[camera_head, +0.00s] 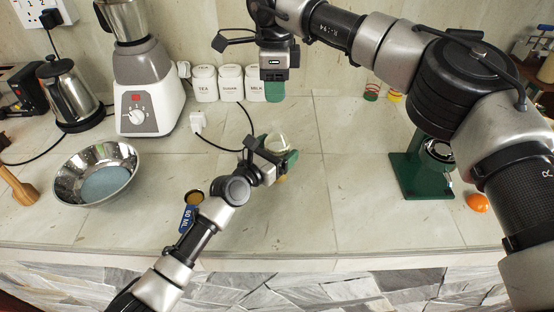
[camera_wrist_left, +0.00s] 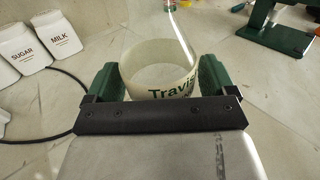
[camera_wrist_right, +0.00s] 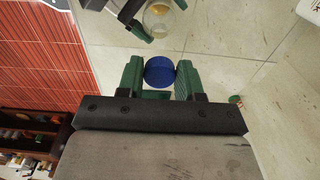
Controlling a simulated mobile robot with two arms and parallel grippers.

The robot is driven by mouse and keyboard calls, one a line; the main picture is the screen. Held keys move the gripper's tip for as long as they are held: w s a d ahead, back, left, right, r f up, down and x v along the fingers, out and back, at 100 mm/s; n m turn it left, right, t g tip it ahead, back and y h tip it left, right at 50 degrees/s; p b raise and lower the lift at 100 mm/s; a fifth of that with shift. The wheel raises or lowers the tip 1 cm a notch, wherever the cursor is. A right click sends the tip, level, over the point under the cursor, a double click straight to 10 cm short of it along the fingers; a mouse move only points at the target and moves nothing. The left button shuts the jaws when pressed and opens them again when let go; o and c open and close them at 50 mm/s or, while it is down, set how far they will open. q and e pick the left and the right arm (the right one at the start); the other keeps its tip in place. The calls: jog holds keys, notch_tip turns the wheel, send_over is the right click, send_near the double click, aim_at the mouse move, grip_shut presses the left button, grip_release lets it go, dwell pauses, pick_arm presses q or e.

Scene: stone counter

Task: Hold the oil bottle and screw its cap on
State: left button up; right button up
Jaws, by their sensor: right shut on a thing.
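The clear oil bottle (camera_head: 277,141) stands on the counter in the middle of the head view. In the left wrist view the bottle (camera_wrist_left: 160,72) has dark lettering and sits between the green fingers, which touch both sides. My left gripper (camera_head: 279,163) is shut on it. My right gripper (camera_head: 275,92) is above and behind the bottle in the head view. In the right wrist view it is shut on the blue cap (camera_wrist_right: 159,71). The cap is apart from the bottle (camera_wrist_right: 158,20). The cap is hidden in the head view.
A metal bowl (camera_head: 70,186) and a blue measuring scoop (camera_head: 188,218) lie to the left. A blender (camera_head: 140,85), kettle (camera_head: 70,95) and white canisters (camera_head: 204,84) stand at the back. A green stand (camera_head: 410,175) and an orange object (camera_head: 477,203) are at right. The counter between is clear.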

aim_at(275, 123)
pick_arm(q)
jog(key=c, duration=1.1)
jog(key=shift+c, duration=0.2)
pick_arm(e)
jog(key=shift+f, duration=2.45)
jog(key=shift+f, duration=0.9)
jog(key=shift+f, duration=0.55)
